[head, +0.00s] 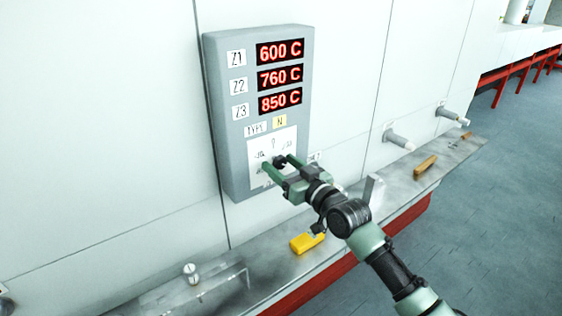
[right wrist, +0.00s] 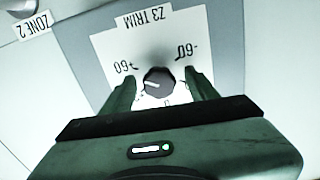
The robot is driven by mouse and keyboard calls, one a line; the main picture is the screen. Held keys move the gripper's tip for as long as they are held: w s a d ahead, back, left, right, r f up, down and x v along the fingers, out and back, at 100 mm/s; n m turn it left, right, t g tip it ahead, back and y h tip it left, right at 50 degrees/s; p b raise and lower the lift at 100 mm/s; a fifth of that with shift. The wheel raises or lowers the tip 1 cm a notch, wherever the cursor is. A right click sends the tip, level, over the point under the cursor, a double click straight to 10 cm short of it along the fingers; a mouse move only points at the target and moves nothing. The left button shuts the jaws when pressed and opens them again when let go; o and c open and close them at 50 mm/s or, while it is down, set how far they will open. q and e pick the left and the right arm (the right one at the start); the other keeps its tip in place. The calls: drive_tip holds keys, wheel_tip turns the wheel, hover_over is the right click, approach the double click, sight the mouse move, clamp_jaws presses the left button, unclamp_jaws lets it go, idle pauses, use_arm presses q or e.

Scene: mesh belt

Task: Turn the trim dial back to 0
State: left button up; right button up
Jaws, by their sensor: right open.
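The trim dial is a round black knob (right wrist: 160,82) on a white scale plate (right wrist: 110,52) labelled Z3 TRIM. In the right wrist view, its white pointer line points left, to the side marked +60; -60 is on the right. The 0 mark cannot be made out there. In the head view the dial (head: 280,161) sits low on the grey panel (head: 217,120), partly covered by my gripper. My right gripper (right wrist: 159,74) is open, with one finger on each side of the knob. Contact with the knob cannot be told. My left gripper is out of view.
The panel's red displays (head: 280,76) read 600 C, 760 C and 850 C. A metal ledge (head: 255,282) runs below, holding a yellow block (head: 307,242) and a wooden-coloured piece (head: 426,165). Pipe stubs (head: 399,139) stick out of the wall at right.

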drive_tip(key=shift+w+a+f, duration=0.1)
drive_tip(key=shift+w+a, duration=0.05)
drive_tip(key=shift+w, duration=0.15)
clamp_jaws()
